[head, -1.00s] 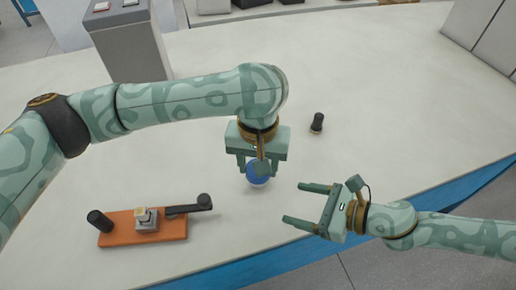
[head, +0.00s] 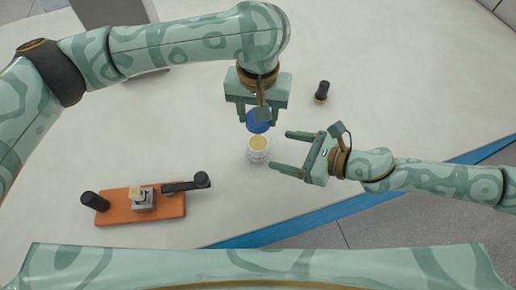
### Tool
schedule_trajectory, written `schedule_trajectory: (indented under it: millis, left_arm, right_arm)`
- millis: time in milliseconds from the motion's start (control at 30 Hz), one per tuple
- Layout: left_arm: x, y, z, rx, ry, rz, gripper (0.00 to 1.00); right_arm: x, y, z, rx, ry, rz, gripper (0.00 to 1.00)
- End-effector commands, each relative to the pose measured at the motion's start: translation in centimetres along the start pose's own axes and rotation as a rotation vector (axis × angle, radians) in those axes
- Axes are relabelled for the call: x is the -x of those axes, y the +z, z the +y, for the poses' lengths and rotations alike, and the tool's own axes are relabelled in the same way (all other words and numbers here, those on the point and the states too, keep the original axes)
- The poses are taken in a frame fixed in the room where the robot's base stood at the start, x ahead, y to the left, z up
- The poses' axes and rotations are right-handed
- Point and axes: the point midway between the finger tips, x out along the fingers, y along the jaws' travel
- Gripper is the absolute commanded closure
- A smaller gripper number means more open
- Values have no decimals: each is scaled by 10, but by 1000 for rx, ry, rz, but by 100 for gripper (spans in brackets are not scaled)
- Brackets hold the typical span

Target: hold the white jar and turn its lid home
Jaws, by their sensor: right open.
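The white jar (head: 258,155) stands upright on the table in the middle of the head view, with its yellowish top uncovered. The blue lid (head: 257,126) sits between the fingers of my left gripper (head: 257,118), which is shut on it. The lid shows just beyond the jar in the picture, apart from it and seemingly held above the table. My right gripper (head: 280,150) is open and empty. Its two fingers point left toward the jar, with their tips just right of it and not around it.
An orange board (head: 115,212) with a grey block (head: 142,201) and a black lever (head: 187,185) lies at the left. A black cylinder (head: 94,201) stands at its left end. A small black bottle (head: 322,91) stands at the back right. The blue table edge (head: 265,234) runs along the near side.

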Motion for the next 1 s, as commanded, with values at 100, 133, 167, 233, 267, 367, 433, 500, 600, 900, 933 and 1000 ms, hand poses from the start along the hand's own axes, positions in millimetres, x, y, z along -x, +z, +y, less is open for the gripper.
schedule_trajectory:
  millis: [100,133,167,233,267,367,433,500,600,900,933,1000]
  left_arm:
    - [0,0,0,0,0,0,73]
    - [0,0,0,0,0,0,73]
    - [0,0,0,0,0,0,73]
    - [0,0,0,0,0,0,73]
    - [0,0,0,0,0,0,73]
    - [0,0,0,0,0,0,73]
    - [0,0,0,0,0,0,73]
    - [0,0,0,0,0,0,73]
    - [0,0,0,0,0,0,73]
    - [0,0,0,0,0,0,73]
    - [0,0,0,0,0,0,73]
    - [0,0,0,0,0,0,73]
  right_arm:
    - [-25,1,0,2,1,-2,28]
    - [-31,1,0,1,0,-2,28]
    - [-37,1,0,0,1,-2,28]
    - [-49,0,0,1,0,-1,28]
    - [-54,1,0,1,0,-1,28]
    - [-68,0,0,-1,0,0,28]
    - [-76,0,0,0,0,0,28]
    - [-81,0,0,1,-1,0,28]
    - [-85,0,0,1,-1,1,28]
    - [-86,0,0,1,-1,1,28]
    - [-86,0,0,1,-1,1,36]
    - [-86,0,0,0,-1,1,56]
